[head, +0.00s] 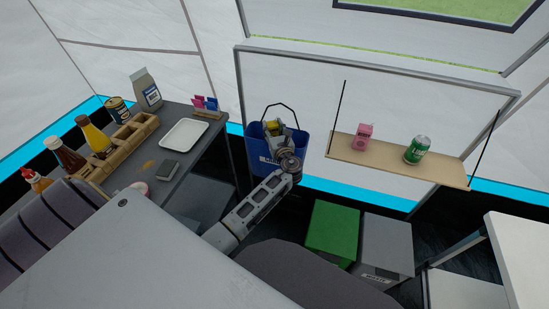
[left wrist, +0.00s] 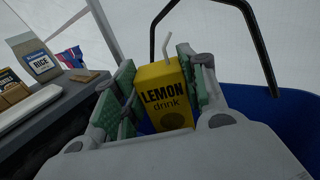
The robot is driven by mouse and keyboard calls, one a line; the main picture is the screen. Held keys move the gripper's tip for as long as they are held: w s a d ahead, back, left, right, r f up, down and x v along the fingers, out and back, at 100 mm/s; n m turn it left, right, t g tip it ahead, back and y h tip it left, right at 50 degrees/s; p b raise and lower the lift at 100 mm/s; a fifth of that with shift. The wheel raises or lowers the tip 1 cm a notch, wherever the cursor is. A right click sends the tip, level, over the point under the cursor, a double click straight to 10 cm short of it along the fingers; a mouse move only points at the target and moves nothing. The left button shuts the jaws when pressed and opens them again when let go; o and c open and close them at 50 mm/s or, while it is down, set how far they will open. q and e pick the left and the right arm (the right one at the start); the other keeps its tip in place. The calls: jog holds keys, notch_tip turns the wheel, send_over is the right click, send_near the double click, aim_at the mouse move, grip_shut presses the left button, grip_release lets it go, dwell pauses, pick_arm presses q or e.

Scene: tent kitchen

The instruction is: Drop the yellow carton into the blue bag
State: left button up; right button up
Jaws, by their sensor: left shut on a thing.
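The yellow carton, marked as a lemon drink with a straw, shows between the fingers in the left wrist view (left wrist: 165,98) and as a small yellow patch in the head view (head: 271,127). My left gripper (head: 272,131) is shut on it. The blue bag (head: 260,165) hangs on the frame beyond the table, its dark handle (head: 280,105) standing up. The gripper and carton are at the bag's opening; how deep the carton sits cannot be told. Blue bag wall also shows in the left wrist view (left wrist: 297,140). My right gripper is not in view.
A hanging shelf (head: 395,165) right of the bag holds a pink carton (head: 362,136) and a green can (head: 417,149). Left is a table with a white tray (head: 185,134), bottles and a rice bag (head: 146,90). Green (head: 332,228) and grey (head: 387,240) bins stand below.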

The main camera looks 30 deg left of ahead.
pick_arm(q)
jog(key=o, duration=0.8)
jog(key=shift+v, duration=6)
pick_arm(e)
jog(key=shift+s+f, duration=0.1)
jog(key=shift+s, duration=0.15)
